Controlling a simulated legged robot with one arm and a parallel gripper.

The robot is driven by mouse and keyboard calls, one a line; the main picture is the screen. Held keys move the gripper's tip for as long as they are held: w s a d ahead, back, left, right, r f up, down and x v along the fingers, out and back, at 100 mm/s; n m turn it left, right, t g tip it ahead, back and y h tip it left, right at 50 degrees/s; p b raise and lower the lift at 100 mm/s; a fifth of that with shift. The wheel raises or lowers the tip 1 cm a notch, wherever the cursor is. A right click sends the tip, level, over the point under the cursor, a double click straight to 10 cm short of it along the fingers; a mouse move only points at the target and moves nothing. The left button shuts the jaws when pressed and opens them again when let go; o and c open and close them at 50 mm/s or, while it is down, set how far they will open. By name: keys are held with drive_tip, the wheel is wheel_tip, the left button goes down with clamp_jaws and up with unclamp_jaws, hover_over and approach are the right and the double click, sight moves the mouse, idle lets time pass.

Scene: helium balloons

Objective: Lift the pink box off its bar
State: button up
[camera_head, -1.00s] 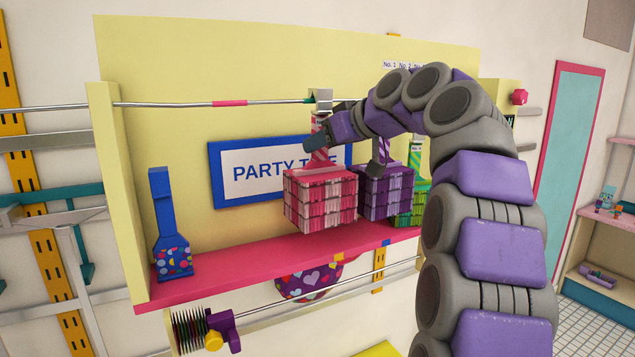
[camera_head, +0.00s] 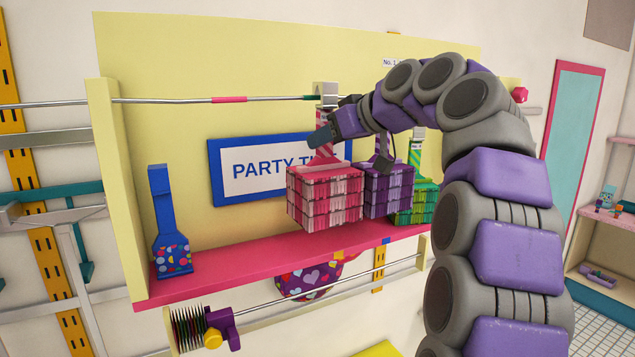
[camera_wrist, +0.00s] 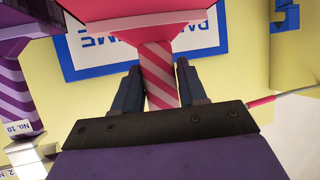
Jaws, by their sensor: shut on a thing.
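The pink box (camera_head: 325,197), with pale and pink fringe-like sides, hangs below a pink striped stem (camera_head: 324,150) topped by a grey hook (camera_head: 326,95). The hook is at the metal bar (camera_head: 170,101); I cannot tell whether it still touches it. My gripper (camera_head: 335,136) reaches in from the right and is shut on the striped stem above the box. In the upside-down wrist view, the stem (camera_wrist: 160,88) stands between my two dark fingers (camera_wrist: 159,80). The box's underside is above the red shelf (camera_head: 250,262).
A purple box (camera_head: 388,192) hangs close to the right of the pink box, with a green box (camera_head: 415,203) beyond. A blue dotted bottle-like thing (camera_head: 172,235) stands at the shelf's left. A blue-framed sign (camera_head: 235,173) is behind. The shelf's left-middle is clear.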

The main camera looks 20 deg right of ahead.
drive_tip(key=s+b, duration=0.2)
drive_tip(key=s, duration=0.4)
drive_tip(key=shift+s+b, duration=0.2)
drive_tip(key=shift+b, duration=0.15)
drive_tip(key=shift+d, duration=0.1)
idle(0.4)
